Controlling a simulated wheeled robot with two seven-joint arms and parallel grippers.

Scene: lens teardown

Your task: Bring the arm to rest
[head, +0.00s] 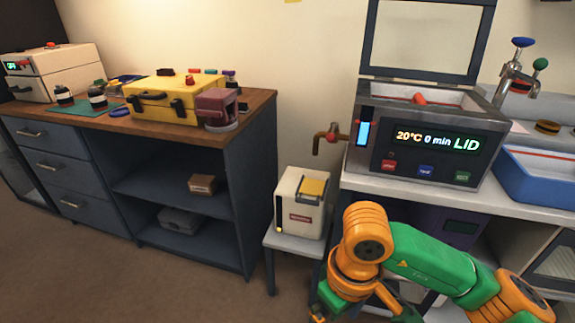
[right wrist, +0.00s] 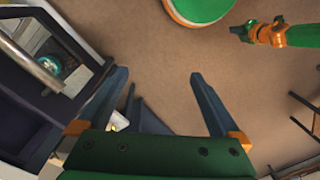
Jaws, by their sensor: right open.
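My right arm, orange and green, comes into the head view from the lower right, in front of the white bench with the water bath. Its wrist end is cut off by the bottom edge there, so its jaws cannot be made out. In the right wrist view my right gripper (right wrist: 158,74) is open, its two dark fingers wide apart. My left arm does not show in the head view.
A grey water bath (head: 421,135) with its lid up stands on the white bench. A small cream box (head: 301,202) sits on a low stool (head: 283,241) close left of my arm. A wooden-topped cabinet (head: 255,105) holds a yellow case (head: 167,103). Floor before the cabinet is clear.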

